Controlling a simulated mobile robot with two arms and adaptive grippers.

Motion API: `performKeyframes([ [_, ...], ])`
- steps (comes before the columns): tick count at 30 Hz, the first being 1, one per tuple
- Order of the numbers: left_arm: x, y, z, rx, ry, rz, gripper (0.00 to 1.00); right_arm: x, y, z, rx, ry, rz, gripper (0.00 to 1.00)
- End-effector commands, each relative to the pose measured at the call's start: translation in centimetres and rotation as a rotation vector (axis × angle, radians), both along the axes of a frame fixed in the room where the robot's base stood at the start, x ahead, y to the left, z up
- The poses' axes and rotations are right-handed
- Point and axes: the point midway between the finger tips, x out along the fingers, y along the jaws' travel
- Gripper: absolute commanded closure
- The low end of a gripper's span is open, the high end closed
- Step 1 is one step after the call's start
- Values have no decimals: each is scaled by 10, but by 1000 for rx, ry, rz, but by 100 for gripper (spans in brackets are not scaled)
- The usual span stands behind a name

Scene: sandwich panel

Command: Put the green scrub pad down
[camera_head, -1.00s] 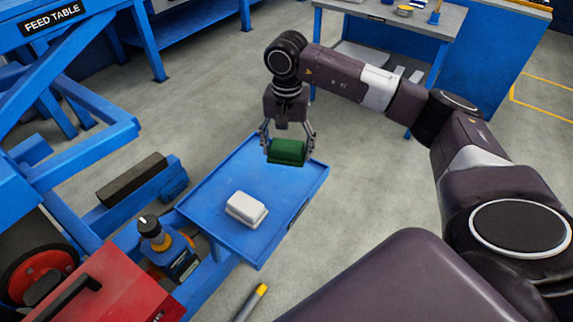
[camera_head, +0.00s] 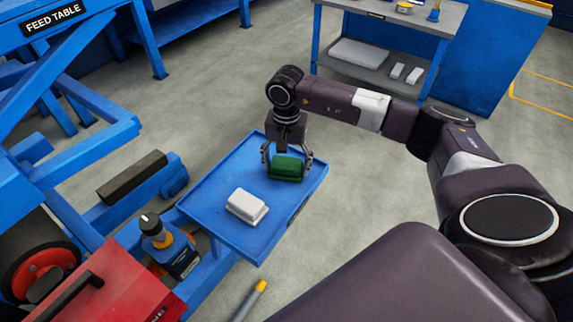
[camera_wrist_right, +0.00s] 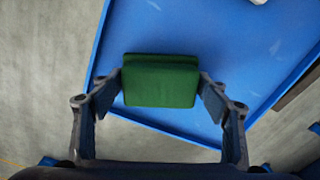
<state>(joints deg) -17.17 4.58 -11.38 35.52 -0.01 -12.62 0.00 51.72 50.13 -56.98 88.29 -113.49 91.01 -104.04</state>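The green scrub pad (camera_head: 286,168) is between the two fingers of my right gripper (camera_head: 286,172), over the far right part of the blue tray (camera_head: 203,205). In the right wrist view the pad (camera_wrist_right: 160,82) lies flat between the fingertips, which meet its left and right sides. My right gripper (camera_wrist_right: 160,92) is shut on it, pointing down. The pad is low over the tray; I cannot tell whether its underside touches the surface. My left gripper is not in view.
A white block (camera_head: 247,206) sits on the tray, nearer and left of the pad. A dark bottle-like tool (camera_head: 170,246) and a red case (camera_head: 125,288) stand left of the tray. A grey-topped bench (camera_head: 400,14) stands behind. Bare tray lies around the pad.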

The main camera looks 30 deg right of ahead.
Motion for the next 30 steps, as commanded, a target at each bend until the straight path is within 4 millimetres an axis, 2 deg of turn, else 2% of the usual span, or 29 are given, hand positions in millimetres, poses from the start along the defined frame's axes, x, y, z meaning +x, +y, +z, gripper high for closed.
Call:
performKeyframes([
  [1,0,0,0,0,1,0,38,0,0,0,0,0,0,25],
  [4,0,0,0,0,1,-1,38,0,0,0,0,0,0,14],
  [16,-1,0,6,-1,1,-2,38,0,0,6,0,0,0,14],
  [17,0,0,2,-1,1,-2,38,1,0,8,0,-3,0,14],
  [30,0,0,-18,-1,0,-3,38,1,0,97,0,-4,1,14],
])
